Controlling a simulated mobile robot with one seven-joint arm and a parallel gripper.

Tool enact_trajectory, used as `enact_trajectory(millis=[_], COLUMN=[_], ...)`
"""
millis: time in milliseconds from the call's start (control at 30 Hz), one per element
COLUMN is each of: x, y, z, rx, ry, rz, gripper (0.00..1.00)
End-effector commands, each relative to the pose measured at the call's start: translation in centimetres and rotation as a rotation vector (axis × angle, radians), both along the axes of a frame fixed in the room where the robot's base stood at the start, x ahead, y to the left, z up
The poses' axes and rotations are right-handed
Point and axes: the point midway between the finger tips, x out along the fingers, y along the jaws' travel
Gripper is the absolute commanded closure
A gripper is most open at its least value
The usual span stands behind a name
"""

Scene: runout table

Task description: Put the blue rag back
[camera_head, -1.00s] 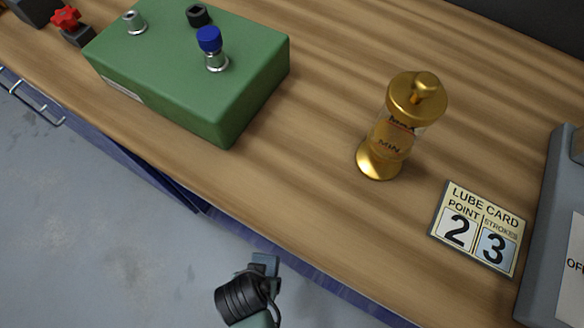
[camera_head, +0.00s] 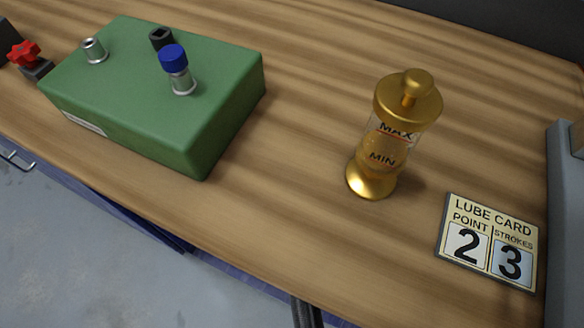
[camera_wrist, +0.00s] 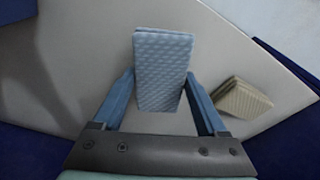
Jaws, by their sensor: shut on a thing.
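The blue rag (camera_wrist: 163,62), a folded, dimpled light-blue cloth, shows in the wrist view. My gripper (camera_wrist: 160,90) has its two blue fingers at either side of the rag and is shut on it. The rag extends forward past the fingertips. Whether it touches the pale surface (camera_wrist: 85,70) behind it, I cannot tell. The rag is not seen in the head view.
A folded beige cloth (camera_wrist: 242,98) lies on the pale surface, right of the rag. In the head view, the wooden table (camera_head: 290,130) bears a green box (camera_head: 150,110), a gold-capped oiler (camera_head: 385,150) and a lube card (camera_head: 490,240).

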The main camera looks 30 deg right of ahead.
Motion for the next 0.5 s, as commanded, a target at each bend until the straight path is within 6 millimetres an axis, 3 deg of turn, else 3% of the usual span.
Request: enact_trajectory(millis=[267,500], x=[-0.1,0.0], y=[0.0,0.0], z=[-3.5,-3.5], rx=[0.0,0.0], ry=[0.002,0.0], rz=[-0.001,-0.001], gripper=[0.77,0.77])
